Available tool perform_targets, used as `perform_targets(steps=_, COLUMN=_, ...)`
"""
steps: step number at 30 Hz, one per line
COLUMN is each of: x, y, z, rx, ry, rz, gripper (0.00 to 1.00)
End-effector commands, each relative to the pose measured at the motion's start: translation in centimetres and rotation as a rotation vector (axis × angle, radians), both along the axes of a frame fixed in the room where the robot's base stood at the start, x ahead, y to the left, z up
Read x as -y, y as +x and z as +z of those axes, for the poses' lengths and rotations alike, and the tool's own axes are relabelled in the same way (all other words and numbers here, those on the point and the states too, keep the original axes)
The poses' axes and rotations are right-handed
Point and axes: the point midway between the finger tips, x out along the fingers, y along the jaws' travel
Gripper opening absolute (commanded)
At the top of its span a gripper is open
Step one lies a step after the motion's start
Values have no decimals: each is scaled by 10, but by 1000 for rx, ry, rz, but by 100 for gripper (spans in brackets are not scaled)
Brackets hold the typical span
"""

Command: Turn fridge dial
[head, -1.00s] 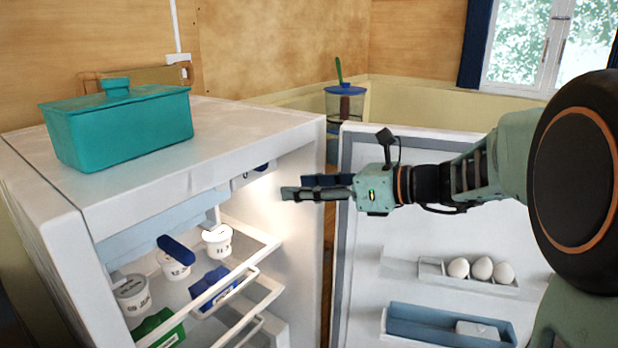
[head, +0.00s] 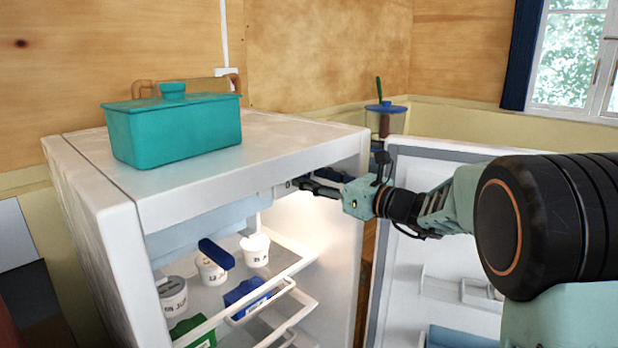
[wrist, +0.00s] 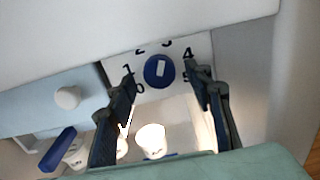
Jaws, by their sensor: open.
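The fridge dial (wrist: 159,71) is a round dark blue knob with a white mark. It sits on a white panel with printed numbers, seen in the wrist view between my fingers and a little beyond them. In the head view my gripper (head: 318,185) is inside the upper right of the open fridge, under its top, and the dial is hidden there. My gripper (wrist: 163,85) is open, with one dark finger to each side of the dial. I cannot tell whether a finger touches it.
The fridge door (head: 405,270) stands open at the right, below my arm. A teal lidded box (head: 175,130) stands on the fridge top. White tubs (head: 255,250) and a blue packet (head: 247,292) are on the shelf below. A white round knob (wrist: 67,97) is left of the dial.

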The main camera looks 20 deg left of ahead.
Motion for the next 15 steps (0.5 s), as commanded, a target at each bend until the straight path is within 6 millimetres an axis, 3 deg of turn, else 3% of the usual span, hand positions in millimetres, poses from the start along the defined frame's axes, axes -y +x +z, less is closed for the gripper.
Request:
perform_targets(steps=4, x=-11, y=5, z=-1, rx=0, ry=-2, rz=0, gripper=47)
perform_targets(steps=13, x=-14, y=6, z=0, rx=0, ry=-1, rz=0, gripper=47)
perform_targets(steps=15, x=-14, y=6, z=0, rx=0, ry=-1, rz=0, gripper=42)
